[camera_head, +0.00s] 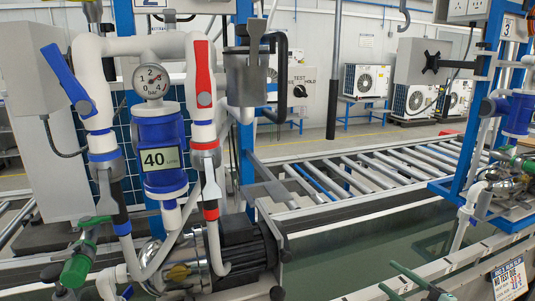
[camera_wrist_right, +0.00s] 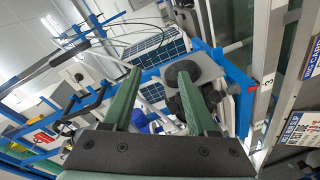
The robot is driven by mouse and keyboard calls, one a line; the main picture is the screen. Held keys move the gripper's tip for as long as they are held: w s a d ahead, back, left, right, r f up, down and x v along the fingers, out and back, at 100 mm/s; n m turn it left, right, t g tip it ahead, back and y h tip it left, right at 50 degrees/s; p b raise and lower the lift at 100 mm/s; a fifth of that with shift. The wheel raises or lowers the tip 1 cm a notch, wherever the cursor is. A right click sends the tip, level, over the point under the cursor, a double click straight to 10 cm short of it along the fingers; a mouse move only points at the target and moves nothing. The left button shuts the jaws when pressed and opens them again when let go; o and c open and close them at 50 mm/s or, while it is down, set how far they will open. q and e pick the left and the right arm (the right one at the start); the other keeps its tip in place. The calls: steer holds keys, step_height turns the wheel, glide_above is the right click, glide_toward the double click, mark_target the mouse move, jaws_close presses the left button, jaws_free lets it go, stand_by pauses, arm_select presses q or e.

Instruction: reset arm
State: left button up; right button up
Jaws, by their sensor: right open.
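My right gripper (camera_head: 388,277) shows at the bottom edge of the head view, right of centre, with green fingers pointing up and left. In the right wrist view the gripper (camera_wrist_right: 159,74) has its two green fingers spread well apart, with nothing held between them. Beyond the fingers are a dark round part and blue framing, both apart from the fingers as far as I can tell. My left gripper is in neither view.
A pump station with a blue meter (camera_head: 158,130), a red-handled valve (camera_head: 203,75), a blue handle (camera_head: 68,80) and a motor (camera_head: 243,255) fills the left. A roller conveyor (camera_head: 375,170) runs behind. A second station (camera_head: 510,115) and a sign (camera_head: 509,280) stand right.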

steer(key=s+d+f+m+g+h, duration=0.3)
steer(key=s+f+m+g, duration=0.1)
steer(key=s+f, duration=0.85)
steer(key=s+d+f+m+g+h, duration=0.3)
steer(key=s+f, duration=0.9)
steer(key=s, duration=0.1)
steer(key=s+a+f+m+t+y, duration=0.15)
steer(key=a+m, duration=0.65)
steer(key=a, duration=1.1)
step_height(320, 180, up, 6)
steer(key=d+p, duration=0.1)
steer(key=p, duration=0.5)
steer(key=shift+m+p, duration=0.3)
steer(key=shift+p, duration=0.1)
steer(key=shift+g+h, duration=0.25)
steer(key=shift+s+d, duration=0.1)
steer(key=shift+d, duration=0.05)
